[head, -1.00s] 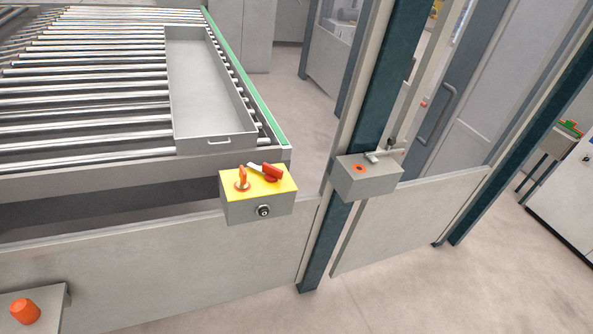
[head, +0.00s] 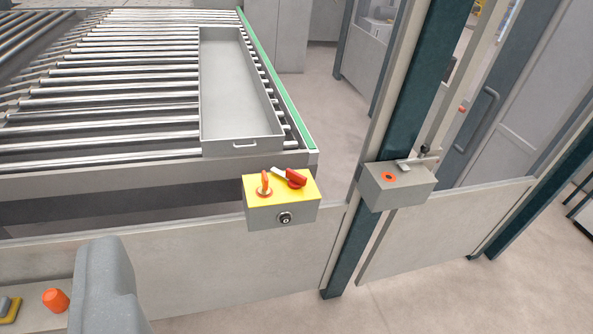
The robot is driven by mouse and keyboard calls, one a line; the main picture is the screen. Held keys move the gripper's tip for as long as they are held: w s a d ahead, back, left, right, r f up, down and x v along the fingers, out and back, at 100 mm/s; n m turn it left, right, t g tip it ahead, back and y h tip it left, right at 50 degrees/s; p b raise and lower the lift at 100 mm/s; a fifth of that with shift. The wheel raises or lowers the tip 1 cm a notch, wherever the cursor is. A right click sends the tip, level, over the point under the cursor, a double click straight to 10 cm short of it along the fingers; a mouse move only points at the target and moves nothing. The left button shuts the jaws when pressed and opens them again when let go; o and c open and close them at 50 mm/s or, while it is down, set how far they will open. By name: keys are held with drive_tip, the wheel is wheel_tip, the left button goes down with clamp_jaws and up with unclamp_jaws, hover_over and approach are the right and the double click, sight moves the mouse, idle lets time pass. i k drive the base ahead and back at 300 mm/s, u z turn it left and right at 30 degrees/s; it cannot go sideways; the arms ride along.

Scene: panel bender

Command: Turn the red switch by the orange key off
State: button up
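A grey box with a yellow top (head: 283,208) is at the end of the roller table, near the middle of the head view. On its top an orange key (head: 265,184) stands upright at the left. The red switch (head: 296,178) is just right of it, with a pale tip pointing to the upper left. A round black and silver lock (head: 285,217) is on the box front. My gripper is not in view, and nothing visible touches the switch or key. A rounded grey part, probably of my arm, rises at the lower left.
A grey box with an orange-ringed button (head: 389,177) hangs on the dark post to the right. A grey tray (head: 235,90) lies on the rollers (head: 125,117). An orange knob (head: 55,300) is at the lower left. Low fence panels (head: 230,265) stand below the yellow-topped box.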

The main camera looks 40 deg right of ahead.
sight(295, 180)
drive_tip(key=i, duration=0.95)
